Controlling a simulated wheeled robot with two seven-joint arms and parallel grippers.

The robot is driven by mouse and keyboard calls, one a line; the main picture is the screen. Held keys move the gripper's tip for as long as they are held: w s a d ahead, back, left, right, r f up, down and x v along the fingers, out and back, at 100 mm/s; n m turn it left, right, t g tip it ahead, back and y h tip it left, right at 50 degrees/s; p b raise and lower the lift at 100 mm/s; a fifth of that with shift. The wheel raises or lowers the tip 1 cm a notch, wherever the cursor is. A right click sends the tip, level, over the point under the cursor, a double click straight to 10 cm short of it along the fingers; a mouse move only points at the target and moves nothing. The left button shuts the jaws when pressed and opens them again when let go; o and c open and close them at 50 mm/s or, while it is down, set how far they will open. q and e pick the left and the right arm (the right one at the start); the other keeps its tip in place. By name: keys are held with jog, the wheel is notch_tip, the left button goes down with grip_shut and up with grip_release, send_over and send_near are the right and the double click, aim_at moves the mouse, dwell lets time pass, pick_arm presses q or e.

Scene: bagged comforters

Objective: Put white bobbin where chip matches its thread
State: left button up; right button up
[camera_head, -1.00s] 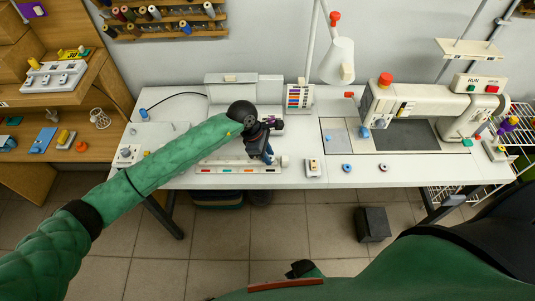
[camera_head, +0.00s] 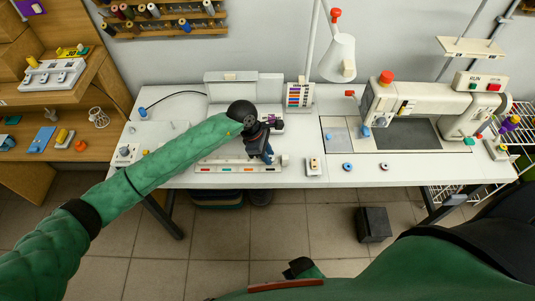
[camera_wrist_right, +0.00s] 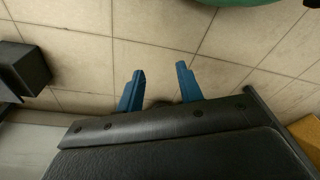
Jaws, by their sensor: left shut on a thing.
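A long white strip with coloured chips (camera_head: 205,169) lies along the front of the white table. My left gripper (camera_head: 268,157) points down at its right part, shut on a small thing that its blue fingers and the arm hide. It is probably the white bobbin, as I make out no loose white bobbin on the table. I cannot tell whether it touches the strip. A blue bobbin (camera_head: 347,166) and a dark-centred bobbin (camera_head: 384,166) lie on the table to the right. My right gripper (camera_wrist_right: 160,68) is open and empty above the floor in the right wrist view.
A colour chart (camera_head: 299,96) and a lamp (camera_head: 338,60) stand behind. The sewing machine (camera_head: 425,105) takes up the right side. A dark box (camera_head: 374,224) sits on the floor. The front right table edge is clear.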

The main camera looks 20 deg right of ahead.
pick_arm(q)
jog(key=o, duration=0.8)
jog(key=shift+o, duration=0.8)
pick_arm(e)
jog(key=shift+s+d+f, duration=0.1)
jog(key=shift+s+d, duration=0.05)
jog(key=shift+d, duration=0.2)
pick_arm(q)
jog(key=shift+r+p, duration=0.2)
jog(key=shift+p, duration=0.1)
